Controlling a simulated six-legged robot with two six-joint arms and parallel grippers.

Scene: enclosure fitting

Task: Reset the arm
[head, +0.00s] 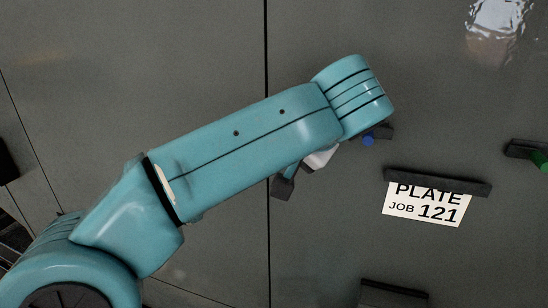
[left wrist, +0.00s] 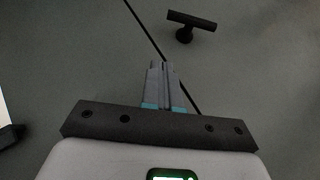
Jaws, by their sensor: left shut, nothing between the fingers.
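My left arm (head: 240,140) is teal and reaches from the lower left to the middle of the head view. Its wrist hides most of my left gripper there; only a white part and a dark part show below the arm. In the left wrist view my left gripper (left wrist: 163,70) has its two grey fingers together, with nothing between them. The fingers point at a grey panel surface. My right gripper is in neither view.
A white card (head: 427,205) reading "PLATE JOB 121" sits under a dark bar (head: 437,182). A blue knob (head: 368,141), a green part (head: 540,160) and a dark block (head: 393,293) are nearby. A dark T-shaped handle (left wrist: 190,22) stands out beyond the fingertips.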

